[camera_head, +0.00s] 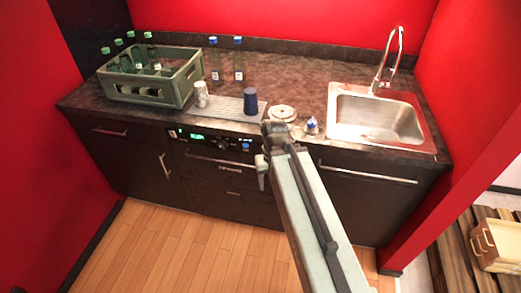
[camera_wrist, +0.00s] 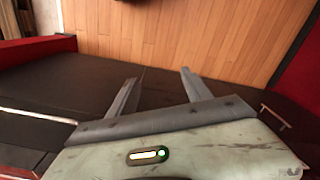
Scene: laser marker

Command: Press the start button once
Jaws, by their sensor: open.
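A built-in appliance with a dark control panel (camera_head: 215,139) is set in the counter front. The panel has a lit green display (camera_head: 197,136), dark knobs and a small blue spot (camera_head: 245,146) near its right end. I cannot tell which control is the start button, and no label is readable. My gripper (camera_head: 264,166) is in front of the counter, just right of the panel; my arm hides what lies behind it. In the wrist view my gripper (camera_wrist: 159,76) has its two fingers spread apart with nothing between them. The panel is not clearly seen there.
The counter carries a green crate (camera_head: 182,89) of bottles, two bottles (camera_head: 239,65), a white can (camera_head: 201,94), a dark blue cup (camera_head: 250,101), plates (camera_head: 282,112) and a sink (camera_head: 375,117). Handles (camera_head: 368,174) stick out from the fronts. The wooden floor (camera_head: 170,245) is clear.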

